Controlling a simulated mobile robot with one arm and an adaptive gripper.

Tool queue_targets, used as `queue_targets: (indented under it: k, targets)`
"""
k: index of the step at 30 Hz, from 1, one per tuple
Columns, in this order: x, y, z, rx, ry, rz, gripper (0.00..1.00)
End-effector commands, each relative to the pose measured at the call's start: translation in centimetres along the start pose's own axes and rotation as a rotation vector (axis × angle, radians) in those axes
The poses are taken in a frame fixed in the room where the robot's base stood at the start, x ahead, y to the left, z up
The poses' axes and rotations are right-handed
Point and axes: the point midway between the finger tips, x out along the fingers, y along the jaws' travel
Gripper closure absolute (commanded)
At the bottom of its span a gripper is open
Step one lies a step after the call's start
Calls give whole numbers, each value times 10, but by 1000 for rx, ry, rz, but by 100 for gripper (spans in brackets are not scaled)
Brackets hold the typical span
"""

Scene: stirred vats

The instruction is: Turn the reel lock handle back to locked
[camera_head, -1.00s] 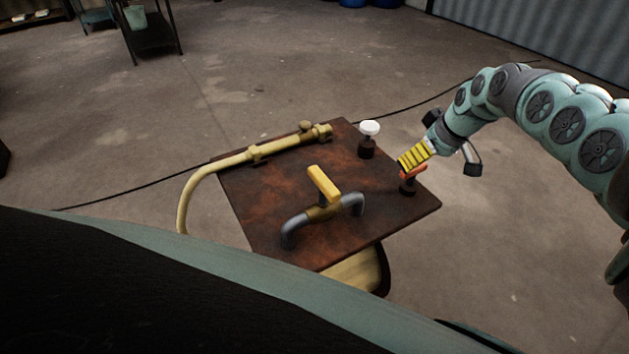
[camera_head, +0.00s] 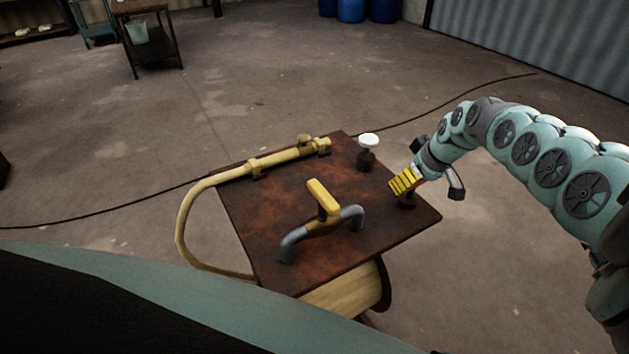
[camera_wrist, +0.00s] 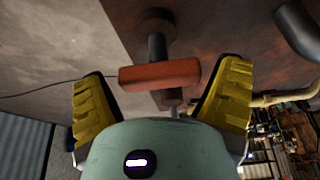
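A red bar handle (camera_wrist: 158,75) on a dark stem shows in the wrist view. It lies crosswise between the two yellow fingers of my gripper (camera_wrist: 165,85). The fingers stand apart, one near each end of the bar; I cannot tell whether either touches it. In the head view my gripper (camera_head: 404,180) is over the right corner of the rusty board (camera_head: 270,215). There it hides the red handle almost wholly, leaving its dark base (camera_head: 406,202) in view. No label shows which handle is the reel lock.
A white knob (camera_head: 368,140) stands behind my gripper. A yellow lever (camera_head: 322,195) sits on a grey pipe (camera_head: 295,240) mid-board. A yellow hose (camera_head: 187,215) curves along the left; a yellow drum (camera_head: 345,295) is below. A cable crosses the floor.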

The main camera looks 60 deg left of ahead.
Motion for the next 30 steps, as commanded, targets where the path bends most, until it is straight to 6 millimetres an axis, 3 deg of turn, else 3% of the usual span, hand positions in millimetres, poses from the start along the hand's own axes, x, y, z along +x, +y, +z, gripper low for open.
queue_targets:
  k: [2,14,23,30]
  targets:
    - [0,-1,-1,-2,0,-1,20]
    - [0,0,0,0,0,-1,60]
    - [-2,-1,0,38,-4,13,60]
    - [-4,-2,-2,165,-4,67,60]
